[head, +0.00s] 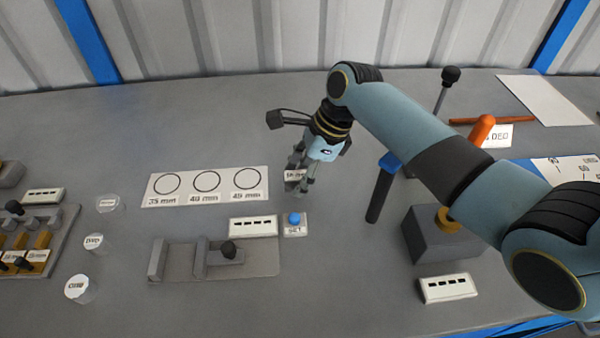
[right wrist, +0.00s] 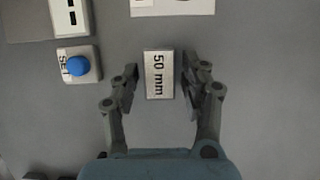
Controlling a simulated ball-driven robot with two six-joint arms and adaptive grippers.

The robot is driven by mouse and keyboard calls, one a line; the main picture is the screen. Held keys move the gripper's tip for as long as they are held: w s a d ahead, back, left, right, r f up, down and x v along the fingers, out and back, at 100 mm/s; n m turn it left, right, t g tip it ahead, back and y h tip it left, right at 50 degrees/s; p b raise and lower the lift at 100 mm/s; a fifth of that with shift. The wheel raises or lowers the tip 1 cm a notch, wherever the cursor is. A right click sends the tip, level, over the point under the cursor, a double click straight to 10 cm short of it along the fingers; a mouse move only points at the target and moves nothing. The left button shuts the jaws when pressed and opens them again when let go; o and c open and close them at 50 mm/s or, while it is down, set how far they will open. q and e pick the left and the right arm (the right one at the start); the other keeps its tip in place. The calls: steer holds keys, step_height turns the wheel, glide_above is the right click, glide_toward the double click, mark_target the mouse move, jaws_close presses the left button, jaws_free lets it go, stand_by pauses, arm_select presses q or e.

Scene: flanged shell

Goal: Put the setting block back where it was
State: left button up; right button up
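The setting block (right wrist: 159,75) is a small pale block marked "50 mm". In the right wrist view it is between the two fingers of my right gripper (right wrist: 160,87), with a visible gap on each side. The fingers are open and apart from it. In the head view my right gripper (head: 301,184) points down at the grey table just right of the circle card, and the block (head: 292,176) is partly hidden by the fingers. Whether it rests on the table is hard to tell. My left gripper is not in view.
A blue SET button (head: 294,219) and a measuring fixture (head: 262,268) stand in front of the gripper. The circle card (head: 207,196) lies left. A block rack (head: 62,235) and several labelled cylinders (head: 79,289) are farther left. A dark post (head: 379,195) stands right.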

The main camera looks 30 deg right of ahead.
steer(key=shift+o, duration=0.2)
steer(key=shift+r, duration=0.15)
steer(key=v, duration=1.2)
steer(key=shift+p, duration=0.4)
steer(key=shift+s, duration=0.1)
